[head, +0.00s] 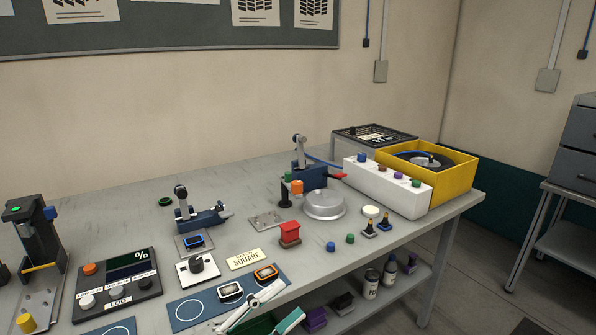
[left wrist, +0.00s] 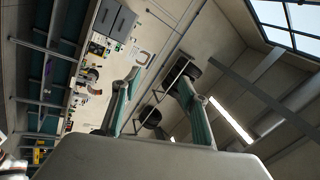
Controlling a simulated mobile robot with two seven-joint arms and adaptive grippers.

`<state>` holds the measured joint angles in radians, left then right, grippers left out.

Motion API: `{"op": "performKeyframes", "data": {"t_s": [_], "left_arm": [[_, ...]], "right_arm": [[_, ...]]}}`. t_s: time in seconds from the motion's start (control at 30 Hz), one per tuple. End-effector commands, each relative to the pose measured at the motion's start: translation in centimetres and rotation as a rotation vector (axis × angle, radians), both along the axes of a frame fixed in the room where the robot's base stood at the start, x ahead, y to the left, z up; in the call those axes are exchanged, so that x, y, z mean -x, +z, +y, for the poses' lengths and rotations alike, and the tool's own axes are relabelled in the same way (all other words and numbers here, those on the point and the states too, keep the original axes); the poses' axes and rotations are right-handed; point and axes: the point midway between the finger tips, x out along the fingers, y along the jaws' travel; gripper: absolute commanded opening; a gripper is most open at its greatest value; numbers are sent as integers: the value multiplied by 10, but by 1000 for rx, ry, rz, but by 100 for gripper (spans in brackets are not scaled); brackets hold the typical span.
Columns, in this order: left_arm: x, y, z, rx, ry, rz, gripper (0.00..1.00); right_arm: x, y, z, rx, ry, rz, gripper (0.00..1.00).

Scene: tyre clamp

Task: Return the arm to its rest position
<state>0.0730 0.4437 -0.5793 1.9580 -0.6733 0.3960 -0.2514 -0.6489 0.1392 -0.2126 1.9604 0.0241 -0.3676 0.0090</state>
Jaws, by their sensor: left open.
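My left gripper (head: 288,300) is at the bottom of the head view, at the front edge of the workbench (head: 130,215). Its fingers are apart and nothing shows between them. The left wrist view also shows the spread, empty fingers of this gripper (left wrist: 160,82), with the room tilted behind them. A blue toggle clamp (head: 203,215) stands on the bench, and a second blue clamp (head: 308,172) with a red handle stands further back. Both are apart from the gripper. My right gripper is not in view.
A control box (head: 117,286), a SQUARE sign (head: 244,259) and small watch-like devices lie near the gripper. A red block (head: 289,233) and a metal disc (head: 324,204) stand behind. A yellow box (head: 452,185) holds a tyre. Bottles stand on the lower shelf.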

Motion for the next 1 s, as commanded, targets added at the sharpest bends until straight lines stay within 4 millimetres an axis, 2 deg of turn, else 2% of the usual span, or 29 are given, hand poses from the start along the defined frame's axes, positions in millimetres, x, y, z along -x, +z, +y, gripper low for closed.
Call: {"op": "performKeyframes", "data": {"t_s": [0.03, 0.13, 0.27, 0.3, 0.4, 0.53, 0.6, 0.73, 0.83, 1.0], "left_arm": [[-5, -22, 12, 52, 63, 117, 44], [-13, -73, 43, 142, 195, 346, 44], [-1, -151, 84, 242, 362, 646, 44], [7, -176, 96, 267, 407, 732, 44], [35, -232, 122, 322, 516, 933, 44], [80, -293, 147, 374, 632, 1149, 44], [102, -316, 157, 395, 680, 1235, 44], [130, -341, 167, 417, 733, 1337, 44], [140, -349, 170, 426, 750, 1370, 44], [141, -351, 171, 425, 754, 1376, 44]], "right_arm": [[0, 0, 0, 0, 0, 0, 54], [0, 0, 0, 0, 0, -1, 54], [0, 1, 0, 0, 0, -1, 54], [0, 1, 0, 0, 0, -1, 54], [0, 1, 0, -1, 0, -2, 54], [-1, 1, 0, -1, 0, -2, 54], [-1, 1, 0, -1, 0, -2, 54], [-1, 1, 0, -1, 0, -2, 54], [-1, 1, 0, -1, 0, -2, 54], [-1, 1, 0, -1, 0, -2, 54]]}}
